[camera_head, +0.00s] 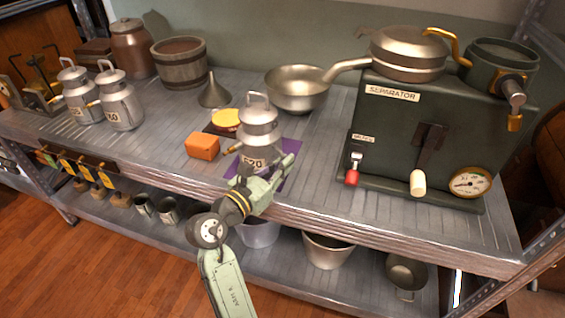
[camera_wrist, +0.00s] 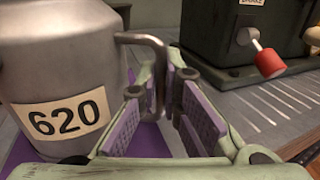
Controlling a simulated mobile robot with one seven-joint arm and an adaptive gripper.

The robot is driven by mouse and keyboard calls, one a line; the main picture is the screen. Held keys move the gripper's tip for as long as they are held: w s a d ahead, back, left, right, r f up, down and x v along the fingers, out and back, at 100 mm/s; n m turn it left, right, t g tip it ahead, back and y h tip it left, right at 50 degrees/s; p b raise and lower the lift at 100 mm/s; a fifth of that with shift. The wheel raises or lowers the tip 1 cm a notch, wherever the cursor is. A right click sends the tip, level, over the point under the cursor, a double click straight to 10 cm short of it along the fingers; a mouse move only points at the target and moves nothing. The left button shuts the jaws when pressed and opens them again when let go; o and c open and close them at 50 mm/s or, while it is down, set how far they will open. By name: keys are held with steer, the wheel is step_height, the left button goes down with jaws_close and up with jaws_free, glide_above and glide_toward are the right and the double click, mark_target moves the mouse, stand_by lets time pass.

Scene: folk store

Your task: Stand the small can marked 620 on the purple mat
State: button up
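The small grey metal can marked 620 (camera_head: 260,130) stands upright over the purple mat (camera_head: 291,152); its base is partly hidden by my gripper. In the wrist view the can (camera_wrist: 60,60) fills the left side, its 620 label facing me, with purple mat beneath. My gripper (camera_head: 268,168) is low at the can's front right. In the wrist view my gripper (camera_wrist: 167,82) has its purple-padded fingers apart, and the can's bent side handle (camera_wrist: 150,42) reaches down between or just beyond the fingertips. I cannot tell whether they touch it.
The separator machine (camera_head: 400,125) with its red-knobbed lever stands to the right. An orange block (camera_head: 202,146) and a yellow disc (camera_head: 226,119) lie left of the can. A funnel (camera_head: 214,92) and a metal bowl (camera_head: 297,88) are behind. The shelf's front edge is close below my gripper.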

steer(key=o, duration=0.4)
steer(key=shift+r, duration=0.15)
